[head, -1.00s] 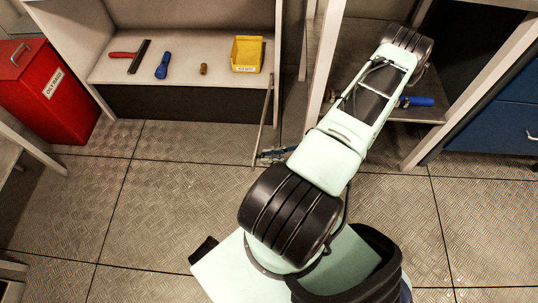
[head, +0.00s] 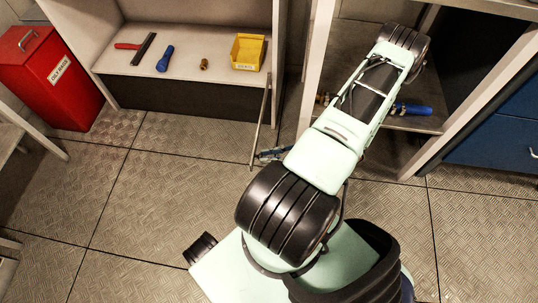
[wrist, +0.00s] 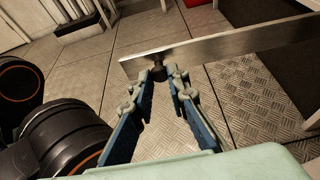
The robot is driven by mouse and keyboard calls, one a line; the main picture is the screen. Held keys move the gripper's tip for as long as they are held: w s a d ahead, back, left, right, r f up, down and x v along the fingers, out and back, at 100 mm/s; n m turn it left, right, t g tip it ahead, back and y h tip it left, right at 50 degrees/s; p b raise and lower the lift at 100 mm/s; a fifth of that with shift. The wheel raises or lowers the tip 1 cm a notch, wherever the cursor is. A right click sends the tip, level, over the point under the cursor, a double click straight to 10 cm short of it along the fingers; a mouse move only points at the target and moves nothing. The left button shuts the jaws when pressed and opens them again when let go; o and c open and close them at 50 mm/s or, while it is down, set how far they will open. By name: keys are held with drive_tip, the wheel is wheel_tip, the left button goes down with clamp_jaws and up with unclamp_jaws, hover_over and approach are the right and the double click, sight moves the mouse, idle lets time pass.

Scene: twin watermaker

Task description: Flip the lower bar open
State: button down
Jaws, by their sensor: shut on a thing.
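The lower bar (wrist: 225,45) is a flat grey metal strip crossing the upper part of the wrist view. In the head view the bar (head: 261,118) shows as a thin strip projecting from the right end of the open shelf over the floor. A small dark knob (wrist: 158,73) sits at the bar's near end. My gripper (wrist: 163,80) has its blue-grey fingers closed in at the tips around or against this knob; the exact contact is hard to see. In the head view my gripper (head: 268,154) is at the bar's lower end, mostly hidden by my arm.
The shelf (head: 120,60) holds a red-handled tool (head: 140,48), a blue flashlight (head: 165,58), a brass fitting (head: 204,63) and a yellow bin (head: 248,52). A red waste bin (head: 55,85) stands left. A blue object (head: 412,109) lies on the right shelf. The floor (head: 160,200) left of my arm is clear.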

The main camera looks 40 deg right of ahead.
drive_tip(key=shift+s+d+f, duration=0.2)
drive_tip(key=shift+s+d, duration=0.05)
drive_tip(key=c, duration=2.2)
unclamp_jaws()
drive_tip(key=o, duration=0.4)
drive_tip(key=shift+w+a+r, duration=0.1)
drive_tip(key=v, duration=1.2)
